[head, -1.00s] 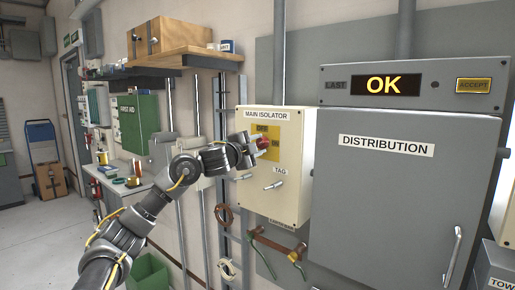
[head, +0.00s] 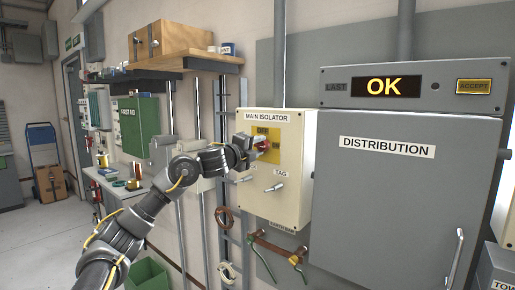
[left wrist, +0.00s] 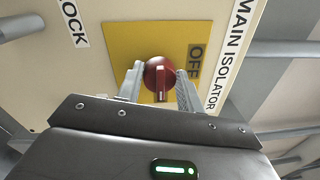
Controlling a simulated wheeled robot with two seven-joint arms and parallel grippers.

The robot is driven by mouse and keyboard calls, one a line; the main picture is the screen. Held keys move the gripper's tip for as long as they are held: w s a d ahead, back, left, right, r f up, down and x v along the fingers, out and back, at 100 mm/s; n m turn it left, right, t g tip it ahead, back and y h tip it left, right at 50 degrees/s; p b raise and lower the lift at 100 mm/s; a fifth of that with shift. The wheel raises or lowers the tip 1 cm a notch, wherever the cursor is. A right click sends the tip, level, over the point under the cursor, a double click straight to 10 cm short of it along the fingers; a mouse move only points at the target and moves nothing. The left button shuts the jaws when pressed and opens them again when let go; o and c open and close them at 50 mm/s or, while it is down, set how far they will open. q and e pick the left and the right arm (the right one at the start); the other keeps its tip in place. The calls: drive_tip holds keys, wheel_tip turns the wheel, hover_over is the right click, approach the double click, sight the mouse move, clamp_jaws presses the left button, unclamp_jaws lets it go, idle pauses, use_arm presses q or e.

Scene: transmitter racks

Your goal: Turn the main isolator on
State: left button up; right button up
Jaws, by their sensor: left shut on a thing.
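The knob shows larger in the left wrist view (left wrist: 159,74), on the yellow plate (left wrist: 120,45). My left gripper (head: 258,147) is at the knob, its fingers (left wrist: 160,88) shut on either side of it. In the left wrist view the knob's ridge points down the picture, not at the word OFF, which is to its right. The ON label is hidden behind my gripper and knob. My right gripper is not in view.
A grey distribution cabinet (head: 400,200) stands right of the box, under a panel reading OK (head: 384,87). Metal pegs (head: 274,187) stick out below the knob. A shelf (head: 190,62) with a cardboard box is above left.

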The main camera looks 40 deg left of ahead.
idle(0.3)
use_arm(q)
drive_tip(key=o, duration=1)
drive_tip(key=s+b, duration=0.4)
drive_tip(key=s, duration=0.6)
drive_tip(key=shift+s+f, duration=0.35)
drive_tip(key=shift+s, duration=0.05)
drive_tip(key=shift+d, duration=0.1)
